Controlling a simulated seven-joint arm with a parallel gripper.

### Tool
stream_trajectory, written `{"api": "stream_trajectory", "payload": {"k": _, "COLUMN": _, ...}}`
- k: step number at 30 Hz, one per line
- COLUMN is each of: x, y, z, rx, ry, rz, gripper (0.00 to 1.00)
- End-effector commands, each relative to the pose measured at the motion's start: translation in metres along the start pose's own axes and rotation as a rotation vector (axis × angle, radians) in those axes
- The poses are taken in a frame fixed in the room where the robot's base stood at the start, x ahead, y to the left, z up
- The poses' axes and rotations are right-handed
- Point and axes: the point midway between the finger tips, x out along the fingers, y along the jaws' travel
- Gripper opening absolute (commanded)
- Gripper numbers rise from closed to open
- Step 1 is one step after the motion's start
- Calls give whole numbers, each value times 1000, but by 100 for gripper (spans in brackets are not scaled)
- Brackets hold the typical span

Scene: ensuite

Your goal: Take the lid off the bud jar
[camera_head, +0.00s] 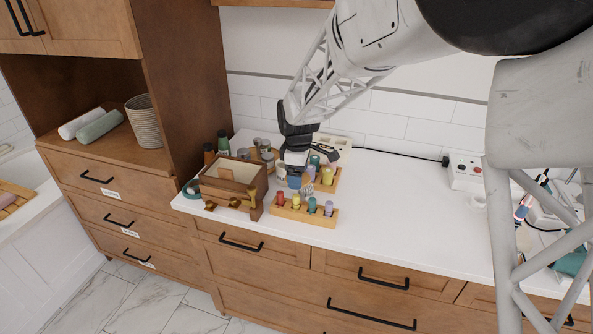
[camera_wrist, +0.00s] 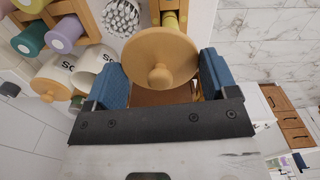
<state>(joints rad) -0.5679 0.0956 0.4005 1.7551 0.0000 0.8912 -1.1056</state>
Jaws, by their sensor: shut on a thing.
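A round container full of white-tipped buds (camera_wrist: 121,17), which looks like the bud jar, shows without a cover beyond the lid's upper left edge. The lid appears apart from it. In the head view my gripper (camera_head: 294,181) is low over the counter, between the wooden box and the bottle racks.
An open wooden box (camera_head: 232,184) stands left of my gripper. A rack of coloured bottles (camera_head: 305,212) stands in front. White lettered jars (camera_wrist: 91,66) are close to my left fingertip in the wrist view. The white counter (camera_head: 400,205) is clear to the right.

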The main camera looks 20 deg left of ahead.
Motion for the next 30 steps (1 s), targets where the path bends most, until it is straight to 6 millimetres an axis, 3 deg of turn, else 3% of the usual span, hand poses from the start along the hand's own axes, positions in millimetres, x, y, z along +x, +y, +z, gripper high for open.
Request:
{"api": "stream_trajectory", "payload": {"k": 22, "x": 0, "y": 0, "z": 1, "rx": 10, "ry": 0, "rz": 1, "gripper": 57}}
{"api": "stream_trajectory", "payload": {"k": 30, "x": 1, "y": 4, "z": 9, "rx": 129, "ry": 0, "rz": 1, "gripper": 57}}
